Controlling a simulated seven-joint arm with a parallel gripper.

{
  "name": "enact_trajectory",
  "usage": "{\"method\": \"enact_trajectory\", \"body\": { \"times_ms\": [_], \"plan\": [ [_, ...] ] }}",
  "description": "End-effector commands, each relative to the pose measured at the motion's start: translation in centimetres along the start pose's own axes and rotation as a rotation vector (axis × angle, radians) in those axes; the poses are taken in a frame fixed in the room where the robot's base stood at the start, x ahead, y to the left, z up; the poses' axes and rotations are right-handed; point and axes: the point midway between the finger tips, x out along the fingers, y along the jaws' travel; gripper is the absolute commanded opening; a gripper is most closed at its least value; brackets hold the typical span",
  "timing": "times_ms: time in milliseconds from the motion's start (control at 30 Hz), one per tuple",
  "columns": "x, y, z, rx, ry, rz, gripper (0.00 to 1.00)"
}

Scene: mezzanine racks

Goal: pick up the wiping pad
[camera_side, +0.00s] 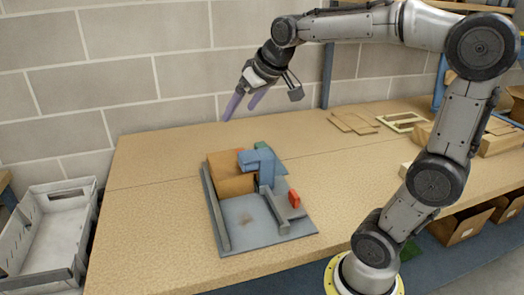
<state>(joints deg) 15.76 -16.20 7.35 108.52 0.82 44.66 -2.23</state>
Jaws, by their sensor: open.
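My gripper (241,109) is open and empty, with its purple fingers pointing down and left, well above the table and the grey tray (240,238). In the tray are a brown block (230,181), a blue angled piece (259,162) beside it, and a small red piece (294,199). A green patch (261,145) shows just behind the blue piece, mostly hidden. I cannot tell for sure which of these is the wiping pad.
The tray stands on a wide tan table (145,220). Flat boards (353,122) and a pale frame (402,122) lie at the back right. A grey crate (45,240) stands left of the table. A block wall is behind. The table left of the tray is clear.

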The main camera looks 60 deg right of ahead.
Motion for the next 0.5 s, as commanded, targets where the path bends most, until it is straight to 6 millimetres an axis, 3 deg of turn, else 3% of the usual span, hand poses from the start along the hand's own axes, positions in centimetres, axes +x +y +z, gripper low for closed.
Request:
{"method": "enact_trajectory", "body": {
  "times_ms": [100, 233, 400, 500],
  "plan": [
    [4.7, 5.0, -3.3, 0.091, -0.039, 0.062, 0.91],
    [9.7, 11.1, -4.7, 0.189, -0.084, 0.122, 0.91],
    [15.0, 18.1, -3.0, 0.301, -0.162, 0.174, 0.91],
    [16.8, 20.6, -1.0, 0.349, -0.209, 0.19, 0.91]
  ]
}}
